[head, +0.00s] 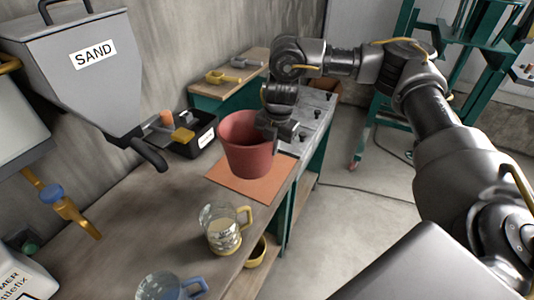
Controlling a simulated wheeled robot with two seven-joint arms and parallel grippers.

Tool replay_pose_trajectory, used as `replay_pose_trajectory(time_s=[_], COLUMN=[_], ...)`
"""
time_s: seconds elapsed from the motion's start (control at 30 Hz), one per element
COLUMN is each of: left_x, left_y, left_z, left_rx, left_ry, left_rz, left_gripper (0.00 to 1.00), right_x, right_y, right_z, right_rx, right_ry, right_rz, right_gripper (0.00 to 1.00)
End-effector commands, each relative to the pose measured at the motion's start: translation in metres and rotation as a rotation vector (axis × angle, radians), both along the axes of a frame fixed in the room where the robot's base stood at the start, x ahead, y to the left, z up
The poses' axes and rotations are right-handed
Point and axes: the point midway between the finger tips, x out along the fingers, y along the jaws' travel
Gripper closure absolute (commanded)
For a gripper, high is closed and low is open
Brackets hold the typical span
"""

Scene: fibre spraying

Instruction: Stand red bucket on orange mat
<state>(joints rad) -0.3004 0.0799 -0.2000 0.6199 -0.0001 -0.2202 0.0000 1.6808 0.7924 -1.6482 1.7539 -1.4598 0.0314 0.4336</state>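The red bucket (246,152) is upright over the orange mat (233,182) on the workbench. Its base appears to be on the mat or very close above it; I cannot tell which. My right gripper (280,135) is at the bucket's right rim, with its fingers at the wall. It looks closed on the rim, though the fingertips are partly hidden by the bucket. My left gripper is out of view.
A jug with a yellow handle (222,228) and a jug with a blue handle (168,286) stand nearer on the bench (135,215). A black bin (190,137) with tools is behind. A grey SAND hopper (75,65) hangs at the left.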

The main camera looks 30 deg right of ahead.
Motion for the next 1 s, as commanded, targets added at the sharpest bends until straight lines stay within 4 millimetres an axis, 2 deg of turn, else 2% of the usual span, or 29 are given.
replay_pose_trajectory(time_s=[0.1, 0.2, 0.4, 0.77, 1.0], left_x=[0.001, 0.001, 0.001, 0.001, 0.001], left_y=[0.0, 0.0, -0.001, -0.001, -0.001], left_z=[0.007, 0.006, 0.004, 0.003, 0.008], left_rx=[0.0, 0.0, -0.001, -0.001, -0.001], left_ry=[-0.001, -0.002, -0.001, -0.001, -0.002], left_rz=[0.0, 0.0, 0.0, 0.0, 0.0], left_gripper=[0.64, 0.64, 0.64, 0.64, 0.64], right_x=[0.024, 0.038, 0.059, 0.066, 0.066], right_y=[-0.013, -0.021, -0.03, -0.034, -0.035], right_z=[-0.012, -0.036, -0.061, -0.071, -0.1], right_rx=[0.001, 0.001, 0.001, 0.001, -0.001], right_ry=[0.004, 0.006, -0.001, 0.0, 0.001], right_rz=[-0.007, -0.006, -0.002, -0.001, 0.001], right_gripper=[1.0, 1.0, 1.0, 1.0, 1.0])
